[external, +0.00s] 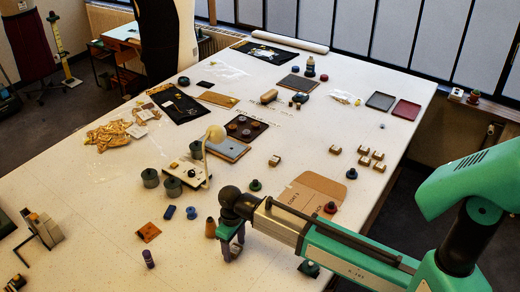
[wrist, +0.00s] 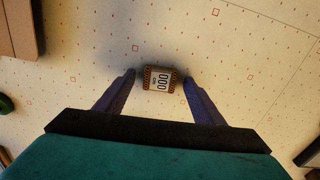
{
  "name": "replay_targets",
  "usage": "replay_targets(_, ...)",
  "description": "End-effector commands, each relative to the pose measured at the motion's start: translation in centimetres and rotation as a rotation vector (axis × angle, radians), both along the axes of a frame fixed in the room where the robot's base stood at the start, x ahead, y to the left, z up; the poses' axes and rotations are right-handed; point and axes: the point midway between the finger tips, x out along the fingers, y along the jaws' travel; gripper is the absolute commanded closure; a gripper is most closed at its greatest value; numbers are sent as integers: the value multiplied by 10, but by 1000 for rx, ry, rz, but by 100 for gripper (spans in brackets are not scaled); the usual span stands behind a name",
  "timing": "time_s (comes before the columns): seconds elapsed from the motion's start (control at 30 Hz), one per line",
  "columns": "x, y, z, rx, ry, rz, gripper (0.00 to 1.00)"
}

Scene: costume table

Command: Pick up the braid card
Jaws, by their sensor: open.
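The braid card (wrist: 160,78) is a small block with dark, gold-patterned ends and a white band with black marks. It lies on the pale table in the wrist view, at the middle of the picture. My gripper (wrist: 159,80) is open, with one finger seen on each side of the card and a gap on both sides. I cannot tell how far above the table the fingertips are. In the external view my gripper (external: 231,253) points down near the table's front edge. I cannot make out the card between its fingers there.
A cardboard sheet (external: 302,198) lies right of my gripper. A brown cylinder (external: 211,228) stands close on its left, with an orange square (external: 148,232) further left. Several small pale blocks (external: 364,160) lie farther back. Bare table surrounds the card in the wrist view.

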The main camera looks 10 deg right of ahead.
Motion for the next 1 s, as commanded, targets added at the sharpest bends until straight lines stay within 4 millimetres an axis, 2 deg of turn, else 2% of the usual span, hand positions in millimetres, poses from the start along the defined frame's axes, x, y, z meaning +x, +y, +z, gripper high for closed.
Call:
replay_targets(0.17, 0, 0, 0, 0, 0, 0, 38)
replay_targets(0.4, 0, 0, 0, 0, 0, 0, 78)
replay_targets(0.43, 0, 0, 0, 0, 0, 0, 81)
replay_targets(0.77, 0, 0, 2, 0, 0, 0, 81)
replay_targets(1.0, 0, 0, 16, 0, 0, 0, 81)
